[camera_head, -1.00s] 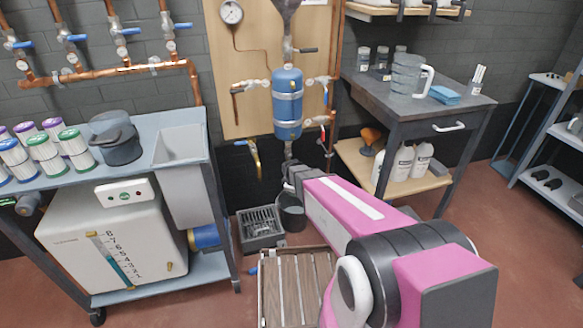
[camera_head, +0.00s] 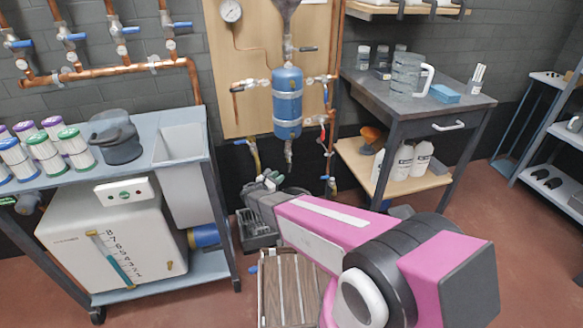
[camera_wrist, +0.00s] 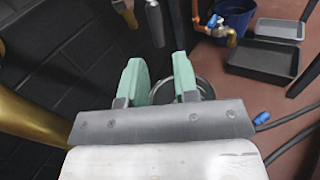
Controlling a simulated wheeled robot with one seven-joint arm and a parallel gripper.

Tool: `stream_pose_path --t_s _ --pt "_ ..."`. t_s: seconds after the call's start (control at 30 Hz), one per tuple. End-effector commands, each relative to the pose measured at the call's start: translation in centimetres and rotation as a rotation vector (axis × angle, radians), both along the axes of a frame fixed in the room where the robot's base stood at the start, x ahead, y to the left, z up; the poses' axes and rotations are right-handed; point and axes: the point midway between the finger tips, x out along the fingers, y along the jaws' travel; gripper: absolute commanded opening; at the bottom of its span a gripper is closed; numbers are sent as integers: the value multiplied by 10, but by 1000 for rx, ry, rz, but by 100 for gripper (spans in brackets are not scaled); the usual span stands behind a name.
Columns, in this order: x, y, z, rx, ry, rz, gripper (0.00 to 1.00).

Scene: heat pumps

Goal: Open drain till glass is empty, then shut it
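My gripper (camera_head: 270,180) is low in front of the wall panel, below and left of the blue vessel (camera_head: 287,100). In the wrist view its two pale green fingers (camera_wrist: 159,78) stand apart with nothing seen held between them. A round grey rim (camera_wrist: 190,86) shows behind them. A short outlet (camera_head: 289,150) hangs under the blue vessel. A brass pipe with a blue-handled valve (camera_head: 254,153) hangs to its left. At the left, a white tank (camera_head: 75,225) carries a slanted gauge tube (camera_head: 113,260) with blue in it beside a numbered scale. I cannot tell which valve is the drain.
A dark crate (camera_head: 258,242) and a wooden slatted platform (camera_head: 285,290) are on the floor near my arm. A blue-grey cart (camera_head: 208,268) stands left, a dark workbench (camera_head: 395,110) right. The wrist view shows a dark tray (camera_wrist: 262,60) and a blue bucket (camera_wrist: 238,14).

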Motion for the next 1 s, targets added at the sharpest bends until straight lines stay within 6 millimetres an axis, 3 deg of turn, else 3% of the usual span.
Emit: stream_pose_path --t_s 0.17,0.7,1.0 --pt "7 -2 2 -21 -9 10 28" --pt "67 -63 1 -18 -8 9 28" --pt "77 -74 2 -17 -7 11 28"
